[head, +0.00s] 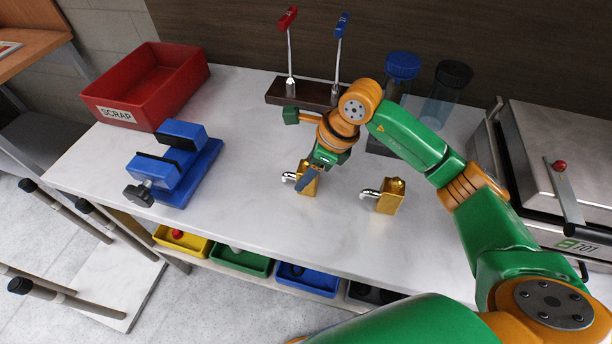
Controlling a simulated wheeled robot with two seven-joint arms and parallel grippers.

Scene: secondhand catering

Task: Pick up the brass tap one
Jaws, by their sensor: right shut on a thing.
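Two small brass-coloured blocks with silver spouts are on the white worktop (240,215). My right gripper (309,181) reaches down over the left brass tap (308,187) and is shut on it. The gripper's dark finger covers part of that tap, and its spout points left. I cannot tell whether it touches the worktop. The other brass tap (391,196) stands apart to the right, with its spout also to the left. My left gripper is not in view.
A red SCRAP crate (150,113) and a blue vise (196,175) are on the left. A dark stand (310,92) with red and blue levers, blue-lidded (402,66) and black-lidded (454,73) containers stand behind. A grey machine (555,150) is right. Coloured bins (240,262) sit below the front edge.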

